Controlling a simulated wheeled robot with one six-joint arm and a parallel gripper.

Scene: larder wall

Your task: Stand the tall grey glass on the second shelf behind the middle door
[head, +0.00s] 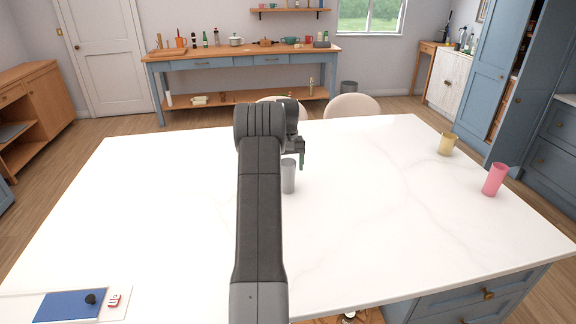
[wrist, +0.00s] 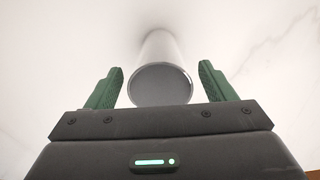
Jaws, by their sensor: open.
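The tall grey glass (head: 288,176) stands upright on the white marble island top (head: 375,210), partly hidden behind my arm in the head view. In the wrist view the glass (wrist: 160,80) shows its round end towards the camera, with the finger tips to its left and right. My gripper (head: 301,160) is above the glass in the head view. Its green fingers (wrist: 164,80) are open, with a gap on each side of the glass. A tall blue cupboard (head: 484,75) stands at the right; I cannot tell which of its doors is the middle one.
A yellow cup (head: 447,144) and a pink tall cup (head: 495,180) stand on the island's right side. A blue book or mat (head: 70,306) lies at the front left. Two chairs (head: 352,106) stand behind the island. The middle right of the top is clear.

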